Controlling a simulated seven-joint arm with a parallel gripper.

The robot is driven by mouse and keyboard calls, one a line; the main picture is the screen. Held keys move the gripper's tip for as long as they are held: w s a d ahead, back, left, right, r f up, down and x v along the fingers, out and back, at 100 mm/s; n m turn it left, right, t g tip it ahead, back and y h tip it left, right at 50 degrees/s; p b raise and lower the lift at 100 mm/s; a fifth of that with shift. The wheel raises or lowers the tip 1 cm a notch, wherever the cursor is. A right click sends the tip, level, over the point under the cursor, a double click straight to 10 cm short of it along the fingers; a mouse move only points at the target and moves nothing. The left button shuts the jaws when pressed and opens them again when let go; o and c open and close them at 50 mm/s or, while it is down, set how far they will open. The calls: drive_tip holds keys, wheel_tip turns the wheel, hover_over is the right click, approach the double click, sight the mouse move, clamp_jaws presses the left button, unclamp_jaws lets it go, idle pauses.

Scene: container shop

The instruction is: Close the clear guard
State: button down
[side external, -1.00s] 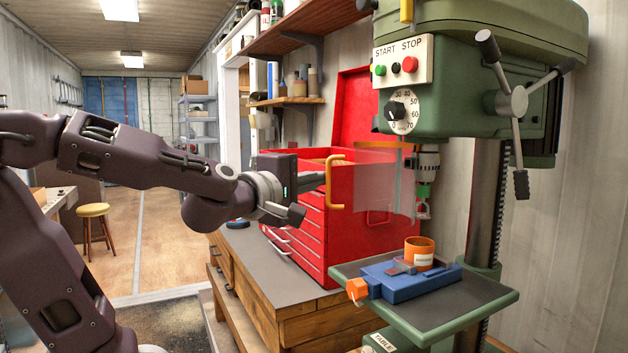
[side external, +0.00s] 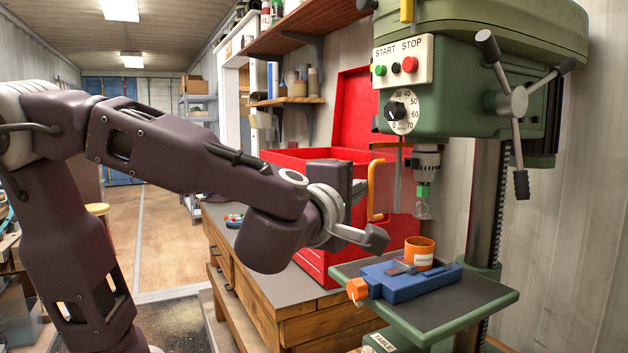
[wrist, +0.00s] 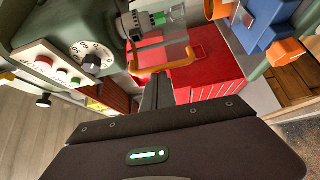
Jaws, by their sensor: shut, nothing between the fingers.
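The clear guard (side external: 408,190) hangs from the drill press below its green head, with an orange handle (side external: 375,190) on its near left edge. I cannot tell whether the fingers touch the handle.
A blue vise (side external: 405,280) and an orange cup (side external: 419,252) sit on the drill table (side external: 465,310) below the guard. A red tool chest (side external: 318,262) stands on the wooden bench behind my gripper. START and STOP buttons (side external: 400,67) are above.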

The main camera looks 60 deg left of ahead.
drive_tip(key=w+d, duration=0.7)
drive_tip(key=d, duration=0.1)
drive_tip(key=shift+w, duration=0.3)
drive_tip(key=shift+r, duration=0.1)
drive_tip(key=shift+a, duration=0.15)
idle(0.3)
